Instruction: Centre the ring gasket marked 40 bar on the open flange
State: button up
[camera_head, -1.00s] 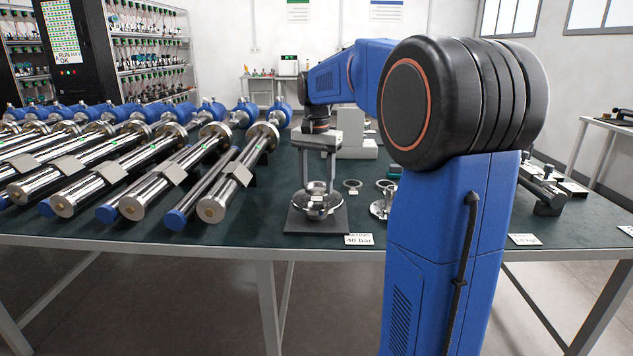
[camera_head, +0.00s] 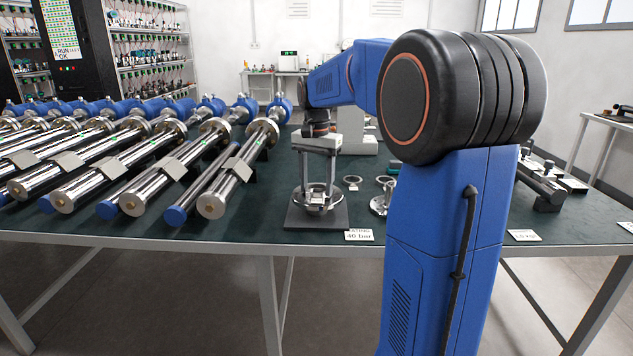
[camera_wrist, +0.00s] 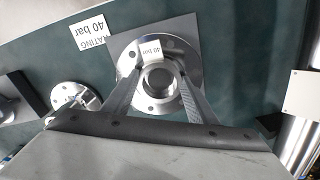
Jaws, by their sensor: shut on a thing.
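The ring gasket with a white 40 bar tag (camera_wrist: 150,50) is between my gripper's fingers, over the open flange. My gripper (camera_head: 317,188) is shut on this ring; its fingers reach down on both sides in the wrist view (camera_wrist: 158,78). The round metal flange (camera_wrist: 128,65) has bolt holes around its rim and stands on a grey square plate (camera_head: 290,219). The ring looks roughly centred over the flange bore. Whether it touches the flange face cannot be told. The fingers hide parts of both.
A RATING 40 bar card (camera_head: 359,235) lies at the table's front edge. Another flange (camera_wrist: 75,97) and loose rings (camera_head: 352,181) lie to the right in the head view. Long metal cylinders (camera_head: 150,195) fill the table's left side.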

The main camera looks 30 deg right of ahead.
jog(key=o, duration=1.2)
notch_tip(320, 180, up, 17)
jog(key=shift+r, duration=0.15)
